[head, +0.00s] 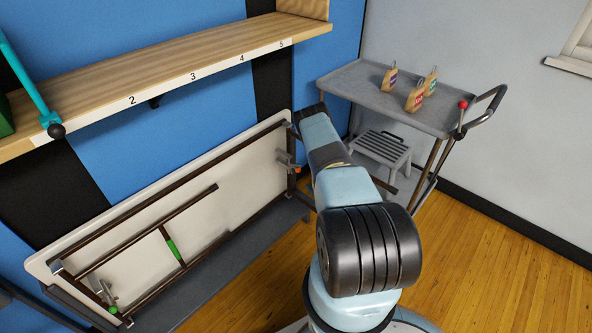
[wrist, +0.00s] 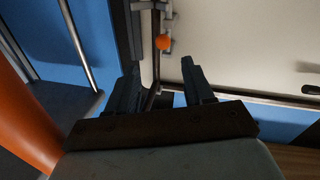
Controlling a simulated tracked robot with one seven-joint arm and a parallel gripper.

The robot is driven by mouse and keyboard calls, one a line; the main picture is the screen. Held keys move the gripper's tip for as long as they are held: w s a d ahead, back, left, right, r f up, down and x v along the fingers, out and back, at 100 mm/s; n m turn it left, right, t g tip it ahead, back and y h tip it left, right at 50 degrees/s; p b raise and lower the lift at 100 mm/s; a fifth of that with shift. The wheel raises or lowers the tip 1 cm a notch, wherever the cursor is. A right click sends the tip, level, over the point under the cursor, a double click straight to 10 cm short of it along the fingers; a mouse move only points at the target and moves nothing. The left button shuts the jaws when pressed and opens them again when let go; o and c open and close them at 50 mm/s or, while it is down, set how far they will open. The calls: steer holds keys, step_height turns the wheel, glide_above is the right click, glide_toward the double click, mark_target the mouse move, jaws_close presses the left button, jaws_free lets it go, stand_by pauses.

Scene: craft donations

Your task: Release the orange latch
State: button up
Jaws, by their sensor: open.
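The orange latch (head: 297,170) is at the upper right end of the folded white table (head: 140,215), which stands on edge against the blue wall. In the wrist view the latch shows as an orange ball (wrist: 163,43) on a grey metal bracket beside a dark leg frame. My gripper (wrist: 161,72) is open, its two dark fingers pointing at the table. The ball appears beyond the fingertips, between their lines, with nothing held. In the head view my arm hides the gripper. I cannot tell how far the fingertips are from the ball.
A numbered wooden shelf (head: 170,72) runs above the table. A grey cart (head: 350,85) with several tagged items and a red-knobbed lever (head: 461,106) stands at the back right. A grey step stool (head: 380,147) is beneath it. Wooden floor (head: 480,260) is clear at right.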

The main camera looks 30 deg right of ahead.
mark_target(298, 169)
steer(key=w, duration=0.4)
steer(key=w+a, duration=0.1)
steer(key=w, duration=0.3)
steer(key=w+a, duration=0.1)
steer(key=w, duration=0.3)
steer(key=shift+w+a, duration=0.15)
jaws_close()
